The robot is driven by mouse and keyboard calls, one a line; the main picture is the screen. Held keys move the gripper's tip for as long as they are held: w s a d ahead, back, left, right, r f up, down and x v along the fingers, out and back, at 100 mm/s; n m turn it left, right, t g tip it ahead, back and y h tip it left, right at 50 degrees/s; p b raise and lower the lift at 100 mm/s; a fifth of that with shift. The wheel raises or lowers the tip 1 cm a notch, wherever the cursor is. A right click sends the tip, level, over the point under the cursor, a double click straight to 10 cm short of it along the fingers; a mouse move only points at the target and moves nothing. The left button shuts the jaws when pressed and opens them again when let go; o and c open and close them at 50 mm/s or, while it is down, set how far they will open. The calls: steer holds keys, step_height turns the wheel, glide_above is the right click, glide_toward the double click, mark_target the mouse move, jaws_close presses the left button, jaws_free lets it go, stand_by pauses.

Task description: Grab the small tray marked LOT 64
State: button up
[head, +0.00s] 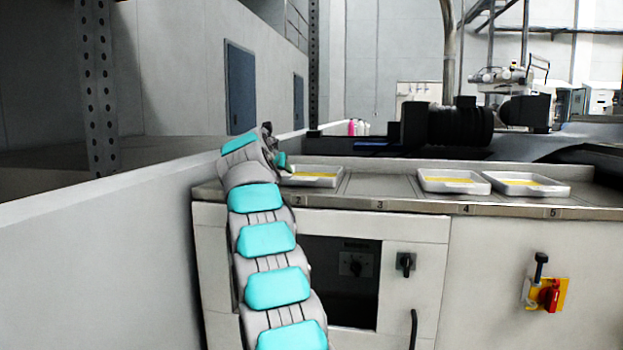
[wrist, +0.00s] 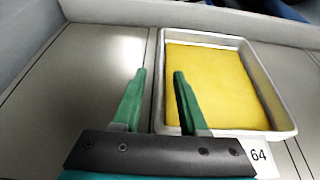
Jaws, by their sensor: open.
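The LOT 64 tray (wrist: 283,103) is a small shallow metal tray with a yellow sheet inside. Its white label reading 64 (wrist: 259,156) shows at its near edge in the wrist view. My gripper (wrist: 159,73) is open, its two green fingers on either side of the tray's left wall in the picture. The right finger overlaps the tray's inside and the left finger is outside it. I cannot tell whether they touch it. In the head view my gripper (head: 280,161) is at the left end of the counter, beside a tray (head: 330,181) near number 2.
Two similar trays with yellow contents stand farther right on the counter, near number 4 (head: 465,189) and number 5 (head: 545,192). The spot by number 3 (head: 380,187) is bare. A low grey wall (head: 100,260) runs along the left. Dark machinery (head: 450,127) stands behind the counter.

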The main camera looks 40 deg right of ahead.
steer(key=shift+p+x, duration=0.5)
steer(key=shift+x, duration=0.85)
steer(key=shift+c, duration=0.3)
jaws_close()
